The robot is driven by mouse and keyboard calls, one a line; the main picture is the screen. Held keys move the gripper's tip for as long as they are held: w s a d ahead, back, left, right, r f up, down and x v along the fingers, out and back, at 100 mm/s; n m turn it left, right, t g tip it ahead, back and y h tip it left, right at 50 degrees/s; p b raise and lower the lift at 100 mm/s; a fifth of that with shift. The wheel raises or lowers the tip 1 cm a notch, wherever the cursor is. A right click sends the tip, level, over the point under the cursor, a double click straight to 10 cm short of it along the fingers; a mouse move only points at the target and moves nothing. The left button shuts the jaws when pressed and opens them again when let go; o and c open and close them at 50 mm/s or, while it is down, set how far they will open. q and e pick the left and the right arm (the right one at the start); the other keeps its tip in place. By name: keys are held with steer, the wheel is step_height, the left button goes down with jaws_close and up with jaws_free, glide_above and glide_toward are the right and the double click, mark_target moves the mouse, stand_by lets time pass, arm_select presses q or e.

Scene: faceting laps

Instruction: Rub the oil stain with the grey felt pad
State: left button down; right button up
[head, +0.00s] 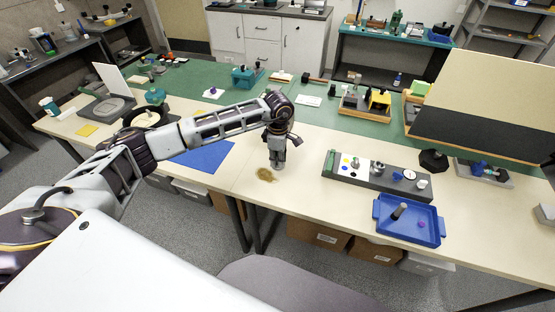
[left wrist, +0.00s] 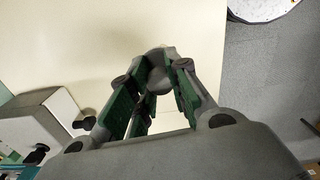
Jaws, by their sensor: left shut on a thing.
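The oil stain (head: 267,175) is a brown, uneven patch on the cream table top near its front edge. My left gripper (head: 277,160) points down just behind the stain, close to the table. In the left wrist view its green-padded fingers (left wrist: 155,88) are shut on a rounded grey thing (left wrist: 157,58), which I take for the grey felt pad. The fingers hide much of it. I cannot tell whether the pad touches the table. The stain does not show clearly in the left wrist view. My right gripper is not in view.
A blue mat (head: 208,157) lies left of the gripper. To the right are a grey rack with small parts (head: 345,178) and a blue tray (head: 380,226). A green mat (head: 325,130) covers the back. The table around the stain is clear.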

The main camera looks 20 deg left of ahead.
arm_select(q)
steer(key=shift+w+d+m, duration=0.15)
steer(key=shift+d+m, duration=0.15)
steer(key=shift+d, duration=0.1)
steer(key=shift+w+m, duration=0.15)
steer(key=shift+m, duration=0.15)
steer(key=shift+f, duration=0.1)
steer(key=shift+d+m, duration=0.1)
steer(key=shift+m, duration=0.2)
steer(key=shift+f, duration=0.1)
